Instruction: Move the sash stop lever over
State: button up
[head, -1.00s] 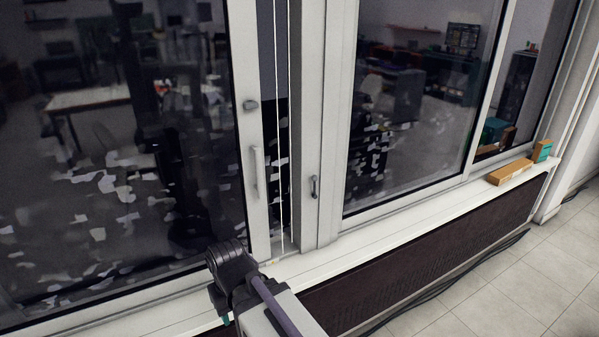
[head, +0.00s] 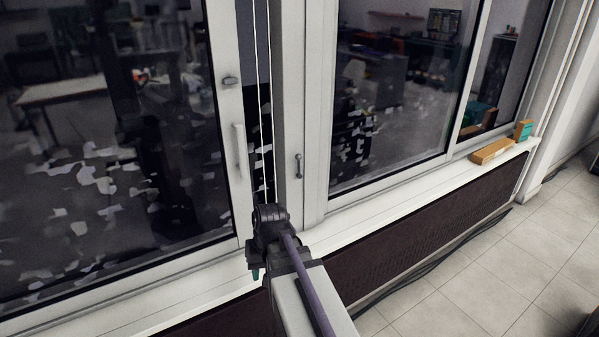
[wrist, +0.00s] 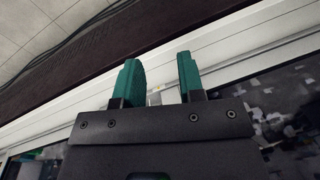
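A small grey lever (head: 231,80) sits on the white upright of the left window sash, above a long pale pull handle (head: 240,150). It looks like the sash stop lever, though I cannot be sure. A dark handle (head: 298,166) is on the frame to the right. My gripper (head: 255,274) is low in front of the sill, well below the small lever; mostly my wrist shows there. In the wrist view my gripper (wrist: 160,76) has two teal fingers apart, with nothing held. A tiny yellowish mark (wrist: 157,88) shows beyond the gap, on or near the sill.
White cords (head: 262,110) hang in the dark gap between sash and frame. The white sill (head: 400,192) runs above a dark radiator grille (head: 420,215). An orange-brown box (head: 492,151) and a teal-and-brown box (head: 523,130) stand at its right end.

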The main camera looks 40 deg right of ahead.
jog(key=w+d+f+m+t+y+b, duration=0.1)
jog(key=w+d+m+t+b, duration=0.2)
jog(key=d, duration=0.4)
jog(key=w+d+f+m+t+y+b, duration=0.1)
jog(key=w+d+m+t+y, duration=0.15)
jog(key=w+d+m, duration=0.35)
jog(key=m+t+h+b, duration=0.1)
jog(key=m+t+h, duration=0.3)
jog(key=m+t, duration=1.25)
send_near(299, 166)
jog(key=w+r+m+g, duration=0.4)
jog(key=w, duration=0.4)
jog(key=shift+w+r+g+y, duration=0.25)
jog(key=shift+r+g+y, duration=0.1)
jog(key=shift+r+g, duration=0.05)
jog(key=shift+c, duration=0.4)
grip_shut()
